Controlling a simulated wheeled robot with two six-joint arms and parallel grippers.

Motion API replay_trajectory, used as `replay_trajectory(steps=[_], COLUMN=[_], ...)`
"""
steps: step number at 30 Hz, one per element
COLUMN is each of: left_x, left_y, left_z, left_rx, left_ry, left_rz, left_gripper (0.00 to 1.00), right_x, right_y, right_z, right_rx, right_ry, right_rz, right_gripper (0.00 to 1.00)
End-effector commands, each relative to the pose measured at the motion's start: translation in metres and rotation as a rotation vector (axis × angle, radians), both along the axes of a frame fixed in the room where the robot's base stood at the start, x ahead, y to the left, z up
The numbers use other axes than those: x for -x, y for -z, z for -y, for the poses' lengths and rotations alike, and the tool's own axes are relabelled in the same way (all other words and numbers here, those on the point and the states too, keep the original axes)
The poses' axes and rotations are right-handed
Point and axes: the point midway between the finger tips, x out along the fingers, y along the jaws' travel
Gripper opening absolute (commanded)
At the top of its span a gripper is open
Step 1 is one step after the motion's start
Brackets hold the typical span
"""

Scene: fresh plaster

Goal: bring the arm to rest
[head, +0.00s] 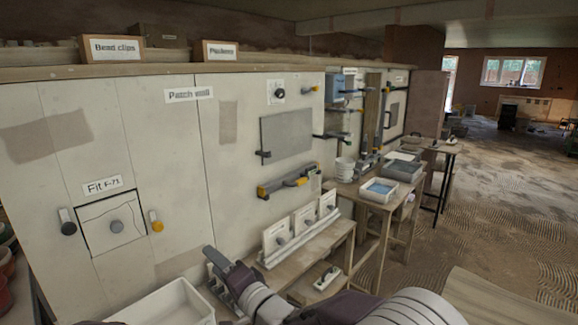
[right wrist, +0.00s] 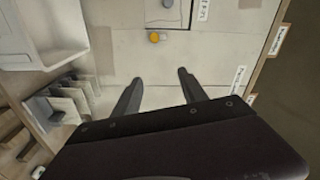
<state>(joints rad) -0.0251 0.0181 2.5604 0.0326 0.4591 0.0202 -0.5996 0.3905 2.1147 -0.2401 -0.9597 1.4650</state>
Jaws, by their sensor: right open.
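My right arm comes in from the bottom of the head view, and its dark gripper (head: 212,262) is in front of the lower wall, above the bench side. In the right wrist view the two fingers of my right gripper (right wrist: 159,82) stand wide apart with nothing between them. The pale wall lies beyond the fingertips. My left gripper does not show in either view.
A square patch (head: 112,225) with a grey knob is on the wall, with a yellow-ended clip (head: 156,222) beside it. A white tray (head: 168,304) stands close below my gripper. Labelled panels (head: 303,222) stand on a bench. Floor at right is open.

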Motion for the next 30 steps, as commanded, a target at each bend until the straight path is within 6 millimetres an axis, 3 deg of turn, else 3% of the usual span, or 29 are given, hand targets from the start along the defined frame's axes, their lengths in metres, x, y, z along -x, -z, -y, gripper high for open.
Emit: replay_trajectory(steps=[5, 11, 14, 18, 20, 21, 24, 27, 30], left_x=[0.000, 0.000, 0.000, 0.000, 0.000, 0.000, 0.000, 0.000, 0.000], left_y=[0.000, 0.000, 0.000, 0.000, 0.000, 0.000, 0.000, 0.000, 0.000], left_z=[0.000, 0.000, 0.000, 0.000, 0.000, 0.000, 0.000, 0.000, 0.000], left_rx=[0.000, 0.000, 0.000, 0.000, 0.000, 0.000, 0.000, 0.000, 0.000], left_ry=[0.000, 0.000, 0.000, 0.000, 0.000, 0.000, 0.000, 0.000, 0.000], left_rz=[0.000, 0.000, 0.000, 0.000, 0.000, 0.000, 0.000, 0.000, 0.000], left_gripper=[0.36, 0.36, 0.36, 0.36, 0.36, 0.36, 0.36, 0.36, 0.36], right_x=[-0.021, -0.045, -0.055, -0.054, -0.041, -0.026, 0.023, 0.075, 0.126], right_y=[-0.015, -0.024, -0.013, 0.029, 0.058, 0.081, 0.135, 0.176, 0.204], right_z=[0.036, 0.101, 0.146, 0.224, 0.263, 0.286, 0.327, 0.342, 0.343], right_rx=[-0.014, -0.012, 0.044, 0.251, 0.394, 0.505, 0.769, 0.978, 1.138], right_ry=[0.075, 0.212, 0.311, 0.466, 0.521, 0.537, 0.490, 0.348, 0.153], right_rz=[0.021, 0.012, -0.028, -0.137, -0.216, -0.281, -0.449, -0.585, -0.679], right_gripper=[0.50, 0.50, 0.50, 0.50, 0.50, 0.50, 0.50, 0.50, 0.50])
